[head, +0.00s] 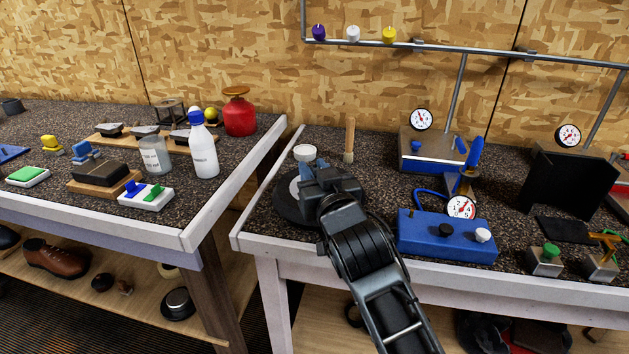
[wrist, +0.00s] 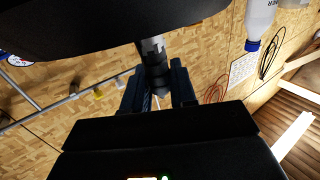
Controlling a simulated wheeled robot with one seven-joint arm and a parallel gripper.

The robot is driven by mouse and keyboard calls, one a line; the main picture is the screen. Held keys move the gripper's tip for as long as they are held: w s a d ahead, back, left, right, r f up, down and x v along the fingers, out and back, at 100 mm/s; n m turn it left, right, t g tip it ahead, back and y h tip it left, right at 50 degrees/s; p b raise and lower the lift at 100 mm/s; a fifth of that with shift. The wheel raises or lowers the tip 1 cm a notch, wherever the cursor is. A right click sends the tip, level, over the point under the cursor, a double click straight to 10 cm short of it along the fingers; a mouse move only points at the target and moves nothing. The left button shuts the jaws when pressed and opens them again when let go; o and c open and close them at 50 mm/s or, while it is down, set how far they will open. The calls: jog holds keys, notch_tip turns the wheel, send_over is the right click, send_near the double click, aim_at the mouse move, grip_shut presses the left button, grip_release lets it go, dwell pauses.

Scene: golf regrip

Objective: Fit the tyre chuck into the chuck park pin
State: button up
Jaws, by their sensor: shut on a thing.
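My gripper (head: 318,176) is over the black round disc at the left end of the right bench. In the wrist view my gripper (wrist: 157,88) is shut on a dark grey, stepped cylindrical piece (wrist: 153,52), which stands between the fingers. The piece's far end meets or passes behind a large dark shape, and I cannot tell if they touch. I cannot tell whether this piece is the tyre chuck. A blue-handled tool (head: 474,154) stands upright on the right bench behind the blue gauge box. I cannot make out the chuck park pin.
The black disc (head: 289,208) lies under my gripper, with a white round cap (head: 304,152) and a wooden-handled brush (head: 349,141) behind. The blue gauge box (head: 420,238) is to the right. A gap separates the right bench from the left bench, which holds a white bottle (head: 204,150).

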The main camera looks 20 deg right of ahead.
grip_shut()
jog(key=shift+r, duration=0.15)
jog(key=shift+r, duration=0.3)
jog(key=r, duration=0.3)
jog(key=shift+s+d+r, duration=0.15)
jog(key=shift+d+r, duration=0.1)
jog(key=shift+r, duration=0.15)
jog(key=s+d+r, duration=0.6)
jog(key=d, duration=0.3)
jog(key=s+d+f+p, duration=0.1)
jog(key=s+d+f, duration=0.2)
jog(key=s+d, duration=0.2)
jog(key=shift+d+f+p, duration=0.2)
jog(key=shift+f+p, duration=0.15)
jog(key=shift+p, duration=0.05)
jog(key=shift+s+f, duration=0.1)
jog(key=shift+f, duration=0.1)
jog(key=shift+f+b, duration=2.4)
jog(key=shift+f, duration=0.35)
